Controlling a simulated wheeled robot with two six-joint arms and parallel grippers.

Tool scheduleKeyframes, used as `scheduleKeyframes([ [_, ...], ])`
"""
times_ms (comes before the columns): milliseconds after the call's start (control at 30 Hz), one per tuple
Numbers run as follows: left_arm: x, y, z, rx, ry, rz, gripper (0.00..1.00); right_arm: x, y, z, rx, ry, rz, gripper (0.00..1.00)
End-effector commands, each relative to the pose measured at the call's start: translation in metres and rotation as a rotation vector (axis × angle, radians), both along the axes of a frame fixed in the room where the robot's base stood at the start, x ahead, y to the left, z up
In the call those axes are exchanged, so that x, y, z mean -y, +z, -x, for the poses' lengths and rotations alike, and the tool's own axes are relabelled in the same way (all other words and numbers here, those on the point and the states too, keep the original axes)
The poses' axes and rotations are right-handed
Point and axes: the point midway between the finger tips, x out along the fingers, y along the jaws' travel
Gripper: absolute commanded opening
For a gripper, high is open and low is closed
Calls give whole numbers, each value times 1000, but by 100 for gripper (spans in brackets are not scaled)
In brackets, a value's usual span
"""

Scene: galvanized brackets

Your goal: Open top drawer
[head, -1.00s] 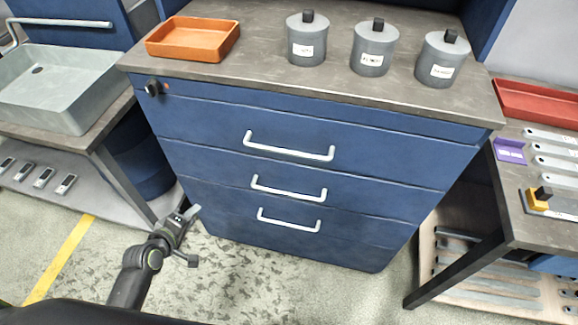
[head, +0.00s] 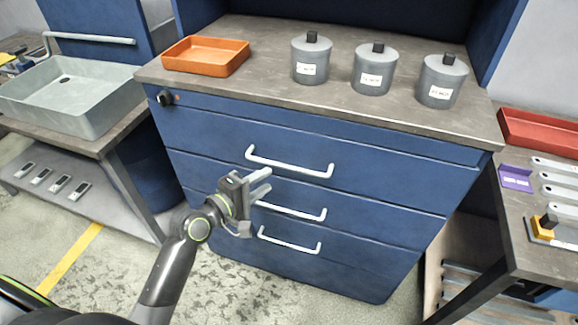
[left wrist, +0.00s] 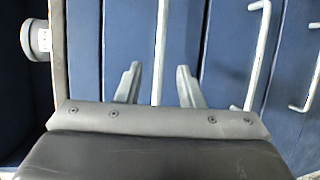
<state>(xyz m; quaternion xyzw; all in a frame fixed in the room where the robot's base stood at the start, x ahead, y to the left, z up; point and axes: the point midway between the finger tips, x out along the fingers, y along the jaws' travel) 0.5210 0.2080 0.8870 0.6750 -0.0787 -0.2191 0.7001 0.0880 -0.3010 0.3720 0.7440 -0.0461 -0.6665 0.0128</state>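The blue cabinet's top drawer (head: 400,172) is shut, its front flush with the drawers below. Its pale bar handle (head: 290,164) shows whole in the head view. My left gripper (head: 266,181) is open and empty, in front of the drawers just below the left part of that handle. In the left wrist view the top handle (left wrist: 161,45) lines up between the two spread fingers of the left gripper (left wrist: 159,82). I cannot tell the exact gap to it, and no contact shows. My right gripper is not in view.
Two lower drawers have similar handles; the middle one (head: 300,212) is partly behind my gripper. On the countertop (head: 285,88) stand an orange tray (head: 205,57) and three grey canisters (head: 375,72). A grey basin (head: 75,97) is left; a table with a red tray (head: 540,130) is right.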

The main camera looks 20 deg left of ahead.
Motion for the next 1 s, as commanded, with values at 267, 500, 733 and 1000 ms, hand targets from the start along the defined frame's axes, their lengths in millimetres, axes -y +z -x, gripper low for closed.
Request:
scheduleKeyframes([
  [267,25,-11,-53,0,-1,1,34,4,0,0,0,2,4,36],
  [500,37,-17,-80,0,0,0,34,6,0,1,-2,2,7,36],
  [733,40,-18,-87,0,1,-1,34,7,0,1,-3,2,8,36],
  [1000,40,-18,-87,0,1,-1,26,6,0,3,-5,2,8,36],
])
